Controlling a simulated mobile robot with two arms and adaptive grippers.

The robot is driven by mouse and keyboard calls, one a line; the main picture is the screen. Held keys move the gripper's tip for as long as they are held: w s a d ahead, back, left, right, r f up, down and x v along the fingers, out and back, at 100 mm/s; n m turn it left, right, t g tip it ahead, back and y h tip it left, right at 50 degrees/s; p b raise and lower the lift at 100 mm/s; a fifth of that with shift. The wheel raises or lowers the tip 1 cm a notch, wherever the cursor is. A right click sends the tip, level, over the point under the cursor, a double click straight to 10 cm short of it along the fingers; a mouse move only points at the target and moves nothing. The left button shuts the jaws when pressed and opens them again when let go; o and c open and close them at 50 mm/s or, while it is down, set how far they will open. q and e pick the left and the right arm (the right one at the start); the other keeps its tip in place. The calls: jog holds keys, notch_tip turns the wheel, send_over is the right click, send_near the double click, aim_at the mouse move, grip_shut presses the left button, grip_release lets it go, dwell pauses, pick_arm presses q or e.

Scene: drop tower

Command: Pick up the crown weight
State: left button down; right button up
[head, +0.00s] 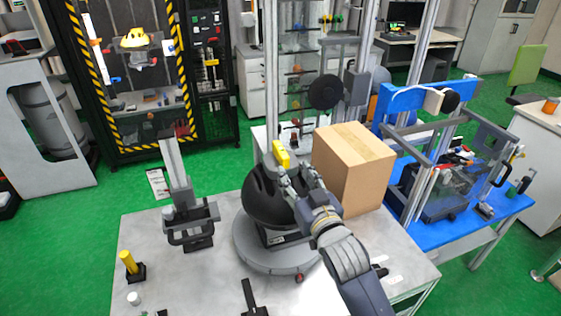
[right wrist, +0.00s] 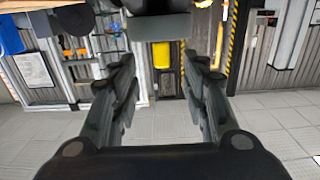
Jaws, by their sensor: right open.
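A small yellow block (head: 281,153) shows just above the black helmet-like dome (head: 268,196), which sits on a grey round plate (head: 243,248). I cannot tell for sure which thing is the crown weight; a yellow cylinder (head: 128,262) also stands in a black holder at the table's left. My right gripper (head: 296,178) is over the dome's right side, close to the yellow block. In the right wrist view its fingers (right wrist: 161,85) are apart, with nothing between them; a yellow piece (right wrist: 161,55) shows beyond them. My left gripper is not in view.
A cardboard box (head: 355,165) stands right behind my right gripper. A grey upright fixture (head: 178,175) stands on the left of the grey table. A blue table (head: 470,230) with a frame is at the right.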

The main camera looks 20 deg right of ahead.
aim_at(281, 148)
jog(key=w, duration=0.2)
jog(key=w+p, duration=0.1)
jog(key=w, duration=0.3)
jog(key=shift+a+r, duration=0.15)
jog(key=shift+r, duration=0.25)
jog(key=shift+w+r+p, duration=0.2)
jog(key=shift+w+p, duration=0.2)
jog(key=shift+p, duration=0.15)
jog(key=w+p, duration=0.1)
jog(key=w, duration=0.2)
jog(key=shift+w+a, duration=0.1)
jog(key=shift+w, duration=0.55)
grip_shut()
jog(key=shift+r, duration=0.2)
